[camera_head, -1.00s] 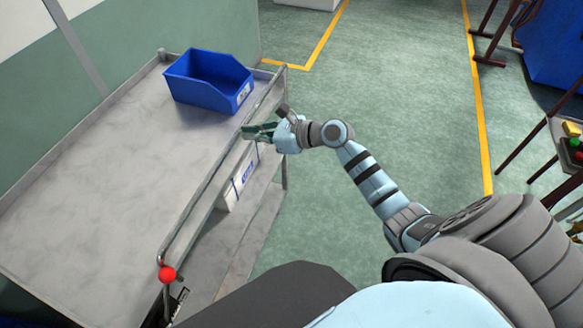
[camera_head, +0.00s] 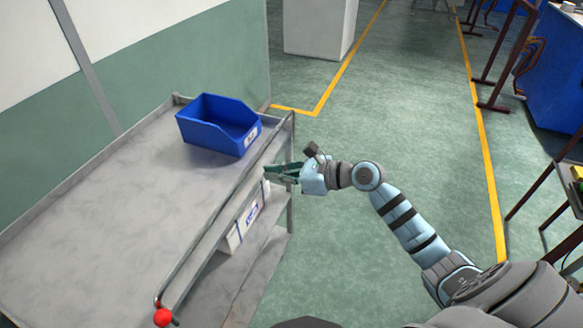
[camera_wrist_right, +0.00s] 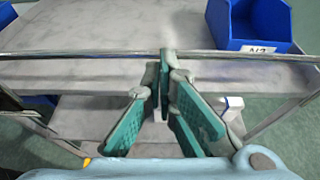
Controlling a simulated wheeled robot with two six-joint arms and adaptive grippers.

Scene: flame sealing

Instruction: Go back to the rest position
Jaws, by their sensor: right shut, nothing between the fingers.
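My right gripper (camera_head: 283,172) is shut and empty. In the head view it points left, at the right-hand rail of the grey cart (camera_head: 90,235). In the right wrist view the green finger pads of the right gripper (camera_wrist_right: 164,85) come together in front of the cart's rail (camera_wrist_right: 90,54). I cannot tell whether they touch the rail. My left gripper is not in view.
A blue bin (camera_head: 215,125) stands at the cart's far end. A white box (camera_head: 243,222) sits on the lower shelf. A red ball knob (camera_head: 163,317) marks the near rail corner. A rack (camera_head: 545,180) stands at right. Green floor (camera_head: 400,120) lies open beyond my right arm.

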